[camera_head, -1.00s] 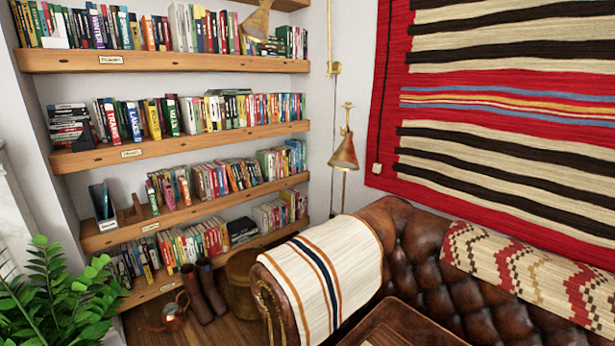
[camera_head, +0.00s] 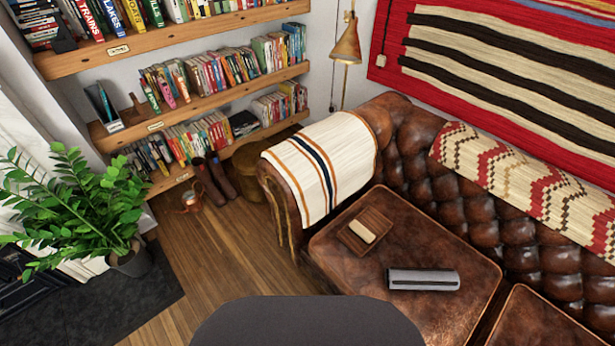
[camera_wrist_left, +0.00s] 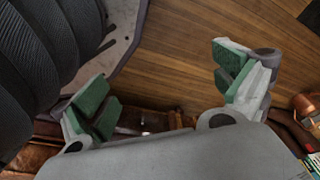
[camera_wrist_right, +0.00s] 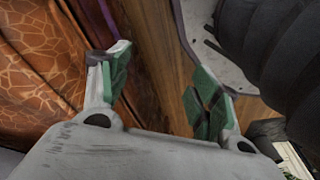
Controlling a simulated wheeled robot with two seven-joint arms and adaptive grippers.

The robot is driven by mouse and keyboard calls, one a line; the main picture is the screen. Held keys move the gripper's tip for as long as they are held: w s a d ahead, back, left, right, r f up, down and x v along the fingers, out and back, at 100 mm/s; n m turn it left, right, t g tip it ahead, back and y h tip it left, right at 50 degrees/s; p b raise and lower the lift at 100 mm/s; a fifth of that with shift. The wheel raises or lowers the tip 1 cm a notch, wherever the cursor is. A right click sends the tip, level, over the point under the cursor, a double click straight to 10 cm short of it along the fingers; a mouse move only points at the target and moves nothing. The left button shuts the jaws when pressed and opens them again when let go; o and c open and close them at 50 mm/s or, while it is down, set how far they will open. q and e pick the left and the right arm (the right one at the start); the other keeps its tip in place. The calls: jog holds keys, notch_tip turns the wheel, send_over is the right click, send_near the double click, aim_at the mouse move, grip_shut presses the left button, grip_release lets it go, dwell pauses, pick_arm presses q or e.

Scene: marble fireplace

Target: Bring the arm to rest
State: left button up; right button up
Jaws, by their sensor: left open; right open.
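My left gripper (camera_wrist_left: 165,95) is open in the left wrist view, its green-padded fingers wide apart with nothing between them. Wooden floor lies behind it, and my own dark ribbed body part is close on the left. My right gripper (camera_wrist_right: 160,88) is open and empty in the right wrist view, with its green pads apart. Brown leather is on its left and wooden floor behind it. Neither gripper nor arm shows in the head view.
A leather sofa (camera_head: 335,270) fills the right, with a wooden tray (camera_head: 372,218) holding a pale block (camera_head: 363,231) and a grey case (camera_head: 424,279) on its seat. A potted plant (camera_head: 133,262) stands left. Bookshelves (camera_head: 185,105) line the back wall. Wooden floor (camera_head: 235,260) is clear between.

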pick_arm(q)
jog(key=s+a+r+p, duration=0.1)
jog(key=s+a+p, duration=0.1)
jog(key=s+p, duration=0.5)
jog(key=s+a+r+p, duration=0.1)
jog(key=s+a+p, duration=0.2)
jog(key=s+p, duration=0.5)
jog(key=shift+s+a+r+g+y, duration=0.3)
jog(key=shift+s+g, duration=0.1)
jog(key=shift+s, duration=0.4)
pick_arm(e)
jog(key=s+d+r, duration=0.1)
jog(key=s+d, duration=0.1)
jog(key=s, duration=0.6)
jog(key=s+d+r, duration=0.1)
jog(key=s+d, duration=0.2)
jog(key=s, duration=0.5)
jog(key=shift+s+d+r+g+h, duration=0.25)
jog(key=shift+s+r+g+h, duration=0.05)
jog(key=shift+g, duration=0.1)
